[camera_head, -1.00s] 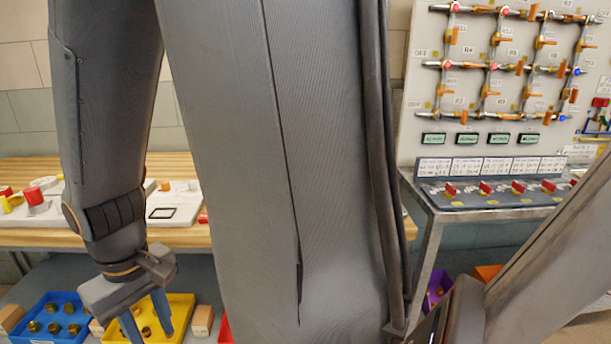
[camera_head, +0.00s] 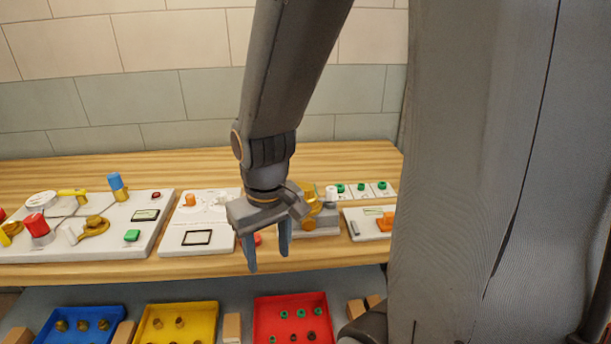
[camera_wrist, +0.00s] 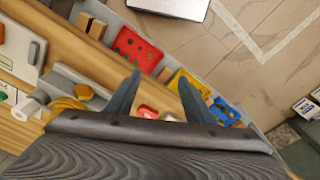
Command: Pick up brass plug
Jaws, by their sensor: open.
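Small brass pieces (camera_head: 82,325) stand in the blue tray (camera_head: 52,318) at the lower left. More brass pieces (camera_head: 180,322) stand in the yellow tray (camera_head: 206,322). I cannot tell which of them is the brass plug. My gripper (camera_head: 267,260) is open and empty, pointing down in front of the bench edge. It is above and to the right of the yellow tray in the head view. In the wrist view, the open fingers (camera_wrist: 160,80) show with the yellow tray (camera_wrist: 176,78) and blue tray (camera_wrist: 217,106) beyond them.
A red tray (camera_head: 262,305) with green and dark pieces stands right of the yellow one. Wooden blocks (camera_head: 232,327) sit between trays. The wooden bench (camera_head: 120,273) above carries panels with valves and fittings, including a brass fitting (camera_head: 312,200) close behind my gripper.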

